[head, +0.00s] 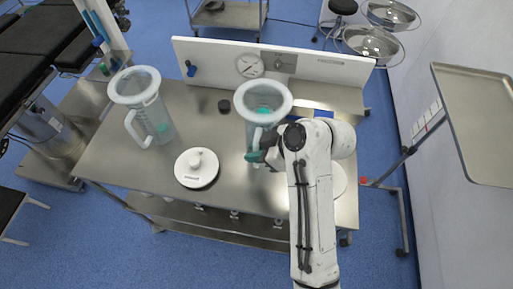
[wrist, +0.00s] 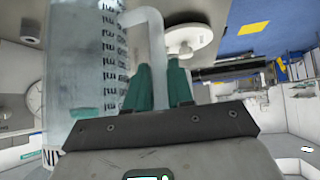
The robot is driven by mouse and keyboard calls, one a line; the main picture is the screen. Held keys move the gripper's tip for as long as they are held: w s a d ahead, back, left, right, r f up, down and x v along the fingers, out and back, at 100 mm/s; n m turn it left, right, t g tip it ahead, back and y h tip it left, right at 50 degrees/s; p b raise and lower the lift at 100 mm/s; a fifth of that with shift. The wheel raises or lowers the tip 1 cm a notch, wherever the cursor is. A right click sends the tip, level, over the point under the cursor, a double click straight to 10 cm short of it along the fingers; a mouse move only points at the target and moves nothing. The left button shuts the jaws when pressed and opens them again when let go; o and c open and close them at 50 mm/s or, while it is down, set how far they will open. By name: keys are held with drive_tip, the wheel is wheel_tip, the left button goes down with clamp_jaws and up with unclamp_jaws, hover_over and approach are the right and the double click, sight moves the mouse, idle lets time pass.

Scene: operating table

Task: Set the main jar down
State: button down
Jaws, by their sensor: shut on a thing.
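The main jar (head: 264,105) is a clear, graduated jar with a wide pale rim and some green inside. It is upright over the right half of the steel table (head: 215,115). My gripper (head: 257,157) is shut on its handle (wrist: 157,65), with green fingers on either side of the handle in the wrist view (wrist: 160,88). The jar's graduated wall (wrist: 85,60) fills the left of that view. My arm covers part of the table beside the jar. I cannot tell whether its base touches the table.
A similar jar (head: 152,112) stands at the table's left. A white lid with a knob (head: 196,168) lies between the jars, towards the front. A small dark cap (head: 224,106) lies behind. A white panel with a gauge (head: 249,65) borders the back. Another white disc (head: 340,180) is partly behind my arm.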

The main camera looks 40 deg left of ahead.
drive_tip(key=c, duration=1)
unclamp_jaws()
drive_tip(key=b+v, duration=0.1)
drive_tip(key=v, duration=1.1)
drive_tip(key=shift+b, duration=0.3)
drive_tip(key=s+d+f+m+t+h, duration=0.1)
drive_tip(key=s+d+f+m+t, duration=0.1)
drive_tip(key=d+f+m, duration=0.7)
drive_tip(key=s+d+f+m+t+h, duration=0.1)
drive_tip(key=d+f+m+t+h, duration=0.15)
drive_tip(key=d+f, duration=0.7)
drive_tip(key=s+d+m+h, duration=0.2)
drive_tip(key=s+d+m, duration=0.3)
drive_tip(key=s+d, duration=0.4)
drive_tip(key=s+d+f+m+h, duration=0.1)
drive_tip(key=s+d+m+h, duration=0.2)
drive_tip(key=d, duration=1.3)
drive_tip(key=s+m, duration=0.3)
drive_tip(key=s, duration=0.2)
drive_tip(key=shift+s+f+g, duration=0.2)
drive_tip(key=shift+s+g, duration=0.15)
drive_tip(key=shift+s, duration=0.05)
